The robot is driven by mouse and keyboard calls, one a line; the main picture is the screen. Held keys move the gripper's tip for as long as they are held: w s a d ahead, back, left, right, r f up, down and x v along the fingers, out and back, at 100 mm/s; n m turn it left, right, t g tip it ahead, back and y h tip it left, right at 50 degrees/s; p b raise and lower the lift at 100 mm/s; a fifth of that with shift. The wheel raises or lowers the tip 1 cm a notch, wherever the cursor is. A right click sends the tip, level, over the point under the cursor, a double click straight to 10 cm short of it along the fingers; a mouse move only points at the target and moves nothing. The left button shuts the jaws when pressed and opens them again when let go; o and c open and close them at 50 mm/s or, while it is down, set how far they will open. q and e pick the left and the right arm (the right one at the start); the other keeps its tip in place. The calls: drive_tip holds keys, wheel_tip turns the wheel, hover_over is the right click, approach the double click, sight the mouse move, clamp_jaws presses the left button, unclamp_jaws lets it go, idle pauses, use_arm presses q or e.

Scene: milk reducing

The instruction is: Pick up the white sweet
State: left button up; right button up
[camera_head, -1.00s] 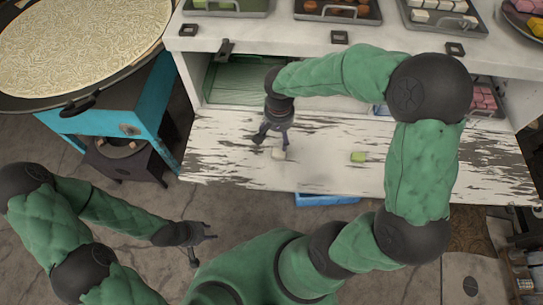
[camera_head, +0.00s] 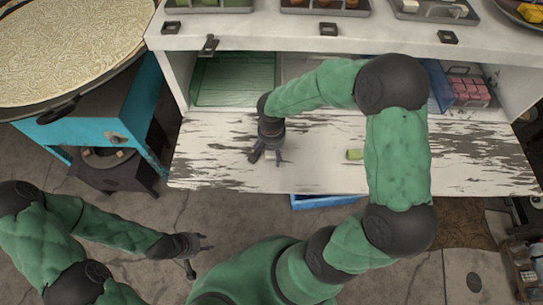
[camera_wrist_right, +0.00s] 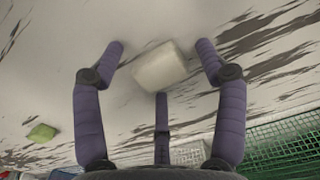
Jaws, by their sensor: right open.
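The white sweet (camera_wrist_right: 160,68) is a pale block lying on the worn white board. In the right wrist view it lies between the spread fingers of my right gripper (camera_wrist_right: 159,46), with gaps on both sides. In the head view my right gripper (camera_head: 267,158) is low over the board, open, and mostly hides the sweet. My left gripper (camera_head: 198,254) is open and empty over the floor, away from the board.
A green sweet (camera_head: 354,154) lies on the board (camera_head: 215,150) to the right; it also shows in the right wrist view (camera_wrist_right: 41,132). Behind are a green crate (camera_head: 235,80), a blue box and pink blocks (camera_head: 468,90). Trays line the counter above. A large pan (camera_head: 70,45) is at left.

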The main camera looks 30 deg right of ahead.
drive_tip(key=c, duration=1.3)
drive_tip(key=shift+r, duration=0.1)
